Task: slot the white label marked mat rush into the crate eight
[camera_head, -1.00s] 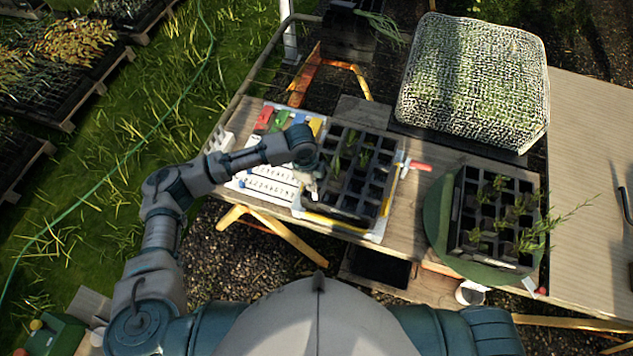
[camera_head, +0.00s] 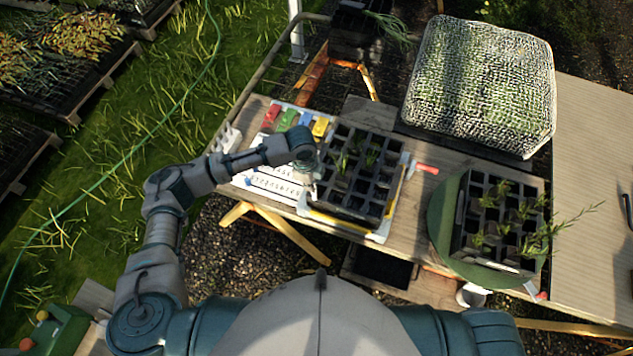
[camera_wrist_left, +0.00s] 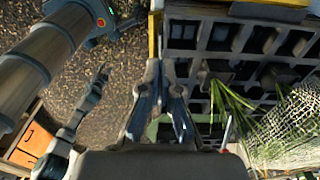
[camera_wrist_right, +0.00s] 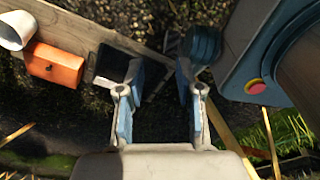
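A white board with dark characters (camera_head: 268,180) lies on the bench left of a dark celled crate (camera_head: 376,207). A second celled crate (camera_head: 459,236) stands on a green round base to the right. I cannot read which crate is eight or pick out the mat rush label. My left gripper (camera_head: 312,186) is low over the near left edge of the first crate. In the left wrist view, its fingers (camera_wrist_left: 160,75) are close together at the tips beside the crate cells; no label shows clearly between them. My right gripper (camera_wrist_right: 158,92) is open and empty, away from both crates.
Red, green, blue and yellow pieces (camera_head: 296,118) lie behind the board. A red-handled item (camera_head: 427,168) lies between the crates. A large mesh-covered block (camera_head: 480,85) stands behind. The bench at right (camera_head: 590,150) is mostly clear.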

